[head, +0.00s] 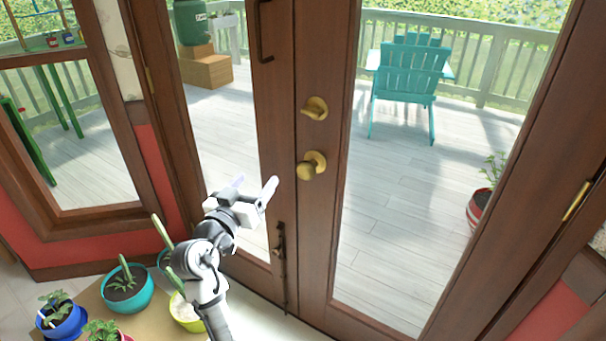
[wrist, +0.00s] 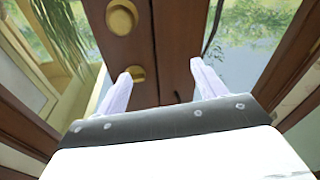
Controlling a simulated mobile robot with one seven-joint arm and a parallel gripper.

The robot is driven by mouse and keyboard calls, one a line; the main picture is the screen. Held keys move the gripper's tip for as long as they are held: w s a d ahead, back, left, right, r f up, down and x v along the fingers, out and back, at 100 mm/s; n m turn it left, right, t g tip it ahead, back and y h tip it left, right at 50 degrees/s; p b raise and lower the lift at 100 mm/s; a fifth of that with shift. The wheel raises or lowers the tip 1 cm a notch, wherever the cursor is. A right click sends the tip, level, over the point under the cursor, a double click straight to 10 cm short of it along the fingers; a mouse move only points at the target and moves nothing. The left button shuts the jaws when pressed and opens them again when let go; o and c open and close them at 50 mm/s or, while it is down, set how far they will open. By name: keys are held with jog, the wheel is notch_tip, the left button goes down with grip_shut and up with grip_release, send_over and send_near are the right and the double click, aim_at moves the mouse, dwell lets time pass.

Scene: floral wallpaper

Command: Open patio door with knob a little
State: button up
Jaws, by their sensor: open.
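The patio door (head: 312,235) is a brown wooden double door with large glass panes, and its leaves look shut. Its round brass knob (head: 308,168) is on the right leaf beside the centre seam, below a second brass fitting (head: 315,108). My gripper (head: 254,183) is open and empty, left of the knob and apart from it in the head view. In the wrist view, two brass rounds show left of the seam; the lower one is partly hidden behind the left finger of my gripper (wrist: 161,68). I cannot tell which is the knob there.
Potted plants (head: 127,288) stand low at the left, near my arm. A dark handle (head: 264,32) and a vertical bolt (head: 281,265) are on the left leaf. Beyond the glass are a deck and a teal chair (head: 408,75).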

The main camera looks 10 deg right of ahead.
aim_at(302, 172)
jog(key=d+f+m+g+h, duration=0.2)
jog(key=d+f+g, duration=0.1)
jog(key=d, duration=0.2)
jog(key=p+x, duration=0.3)
jog(key=x, duration=0.9)
jog(key=shift+w+d, duration=0.1)
jog(key=shift+d, duration=0.4)
jog(key=shift+c, duration=0.3)
